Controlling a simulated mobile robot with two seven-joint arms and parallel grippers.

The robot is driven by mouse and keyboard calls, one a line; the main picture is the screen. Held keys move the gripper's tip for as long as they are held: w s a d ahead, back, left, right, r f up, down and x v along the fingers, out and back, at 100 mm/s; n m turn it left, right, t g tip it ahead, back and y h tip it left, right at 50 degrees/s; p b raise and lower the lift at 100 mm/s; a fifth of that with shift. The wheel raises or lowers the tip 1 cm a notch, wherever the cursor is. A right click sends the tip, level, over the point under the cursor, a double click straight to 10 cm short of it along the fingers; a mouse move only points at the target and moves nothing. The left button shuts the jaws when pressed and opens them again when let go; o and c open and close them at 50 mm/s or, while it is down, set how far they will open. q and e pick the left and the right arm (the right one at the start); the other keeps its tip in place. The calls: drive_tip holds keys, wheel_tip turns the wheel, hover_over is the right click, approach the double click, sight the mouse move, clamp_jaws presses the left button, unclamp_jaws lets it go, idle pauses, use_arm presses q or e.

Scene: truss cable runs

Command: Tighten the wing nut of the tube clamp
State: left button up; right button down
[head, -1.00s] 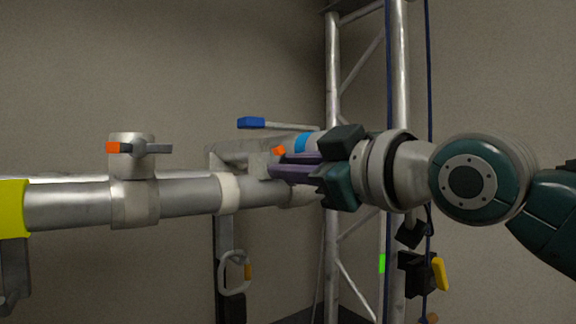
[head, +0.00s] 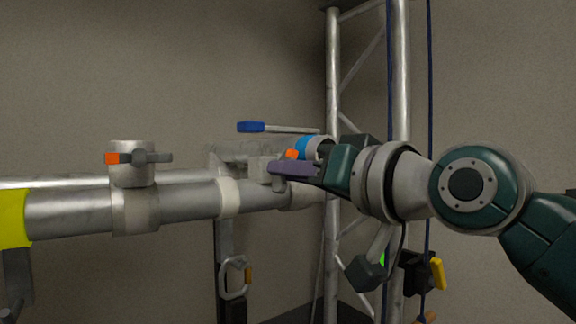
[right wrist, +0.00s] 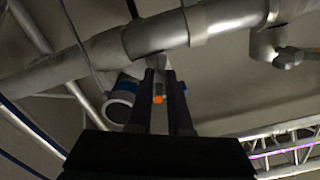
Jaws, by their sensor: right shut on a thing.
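The tube clamp (head: 262,170) is a grey block and collar on the horizontal silver tube. Its wing nut (right wrist: 158,88) has an orange tip and sits between my fingers in the right wrist view; in the head view the orange tip (head: 292,154) shows just above the fingers. My right gripper (head: 285,169) comes in from the right and is shut on the wing nut. It also shows in the right wrist view (right wrist: 160,72). The fingers hide part of the nut. A similar clamp (head: 133,165) with an orange-tipped wing nut (head: 138,158) sits further left, apart from the gripper. My left gripper is out of view.
A blue-tipped lever (head: 252,127) stands just above and behind the gripper. A vertical truss (head: 333,90) with dark cables is behind my right arm. A carabiner (head: 234,278) hangs below the tube. A yellow sleeve (head: 14,218) is at far left.

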drive_tip(key=m+p, duration=0.4)
drive_tip(key=m, duration=0.9)
drive_tip(key=shift+p, duration=0.4)
drive_tip(key=shift+f+m, duration=0.1)
drive_tip(key=shift+m, duration=0.3)
drive_tip(key=c, duration=0.8)
unclamp_jaws()
drive_tip(key=shift+c, duration=0.2)
